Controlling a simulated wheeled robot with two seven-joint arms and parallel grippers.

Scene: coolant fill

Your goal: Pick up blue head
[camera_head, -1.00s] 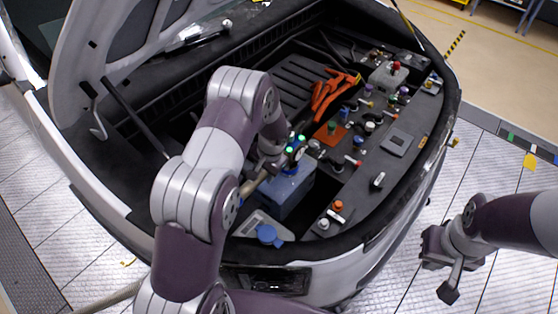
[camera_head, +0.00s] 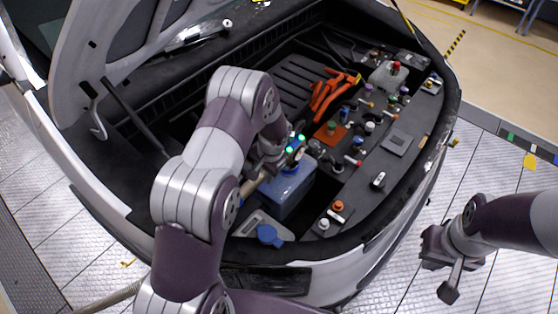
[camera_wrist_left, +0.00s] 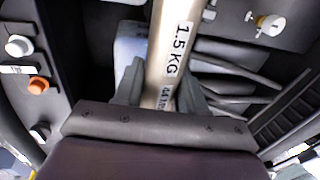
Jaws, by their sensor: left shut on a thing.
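My left gripper (camera_head: 272,165) is over the open car bay, beside a blue-grey box. In the left wrist view its fingers (camera_wrist_left: 160,92) are shut on a pale wooden handle (camera_wrist_left: 168,48) marked "1.5 KG". Part of this handle shows in the head view (camera_head: 252,186).
The blue-grey box (camera_head: 292,195) stands below my left gripper. The raised hood (camera_head: 105,45) is at left.

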